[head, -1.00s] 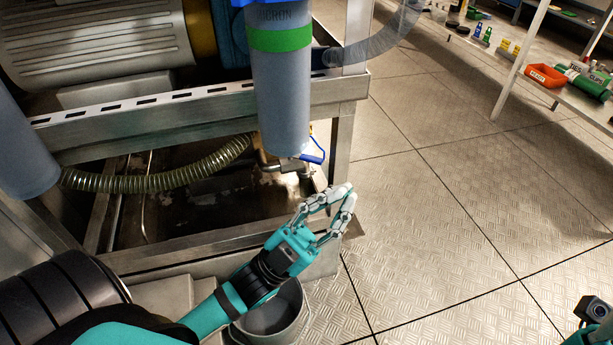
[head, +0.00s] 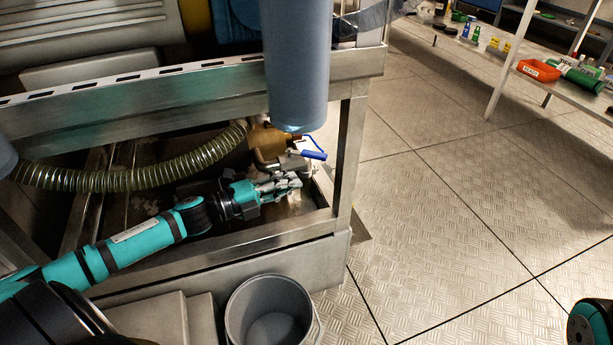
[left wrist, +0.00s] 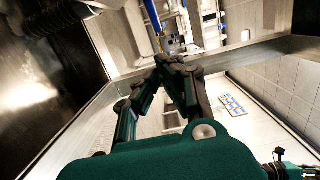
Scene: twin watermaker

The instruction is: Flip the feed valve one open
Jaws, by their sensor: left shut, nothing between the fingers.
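The feed valve is a brass body (head: 266,143) with a blue lever (head: 313,154), low inside the metal frame behind its right post in the head view. The blue lever points right and slightly down from the valve. My left gripper (head: 292,182) is shut and empty, just below and slightly left of the lever, with a small gap showing in the picture. In the left wrist view its fingertips (left wrist: 172,62) come together. A blue bar (left wrist: 152,16) shows beyond them there; I cannot tell if it is the lever. My right gripper is not in view.
A grey-blue filter housing (head: 297,65) hangs just above the lever. A ribbed hose (head: 130,180) runs left from the valve. The frame's post (head: 350,150) stands to the right. A grey bucket (head: 270,310) stands on the floor in front. The floor to the right is clear.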

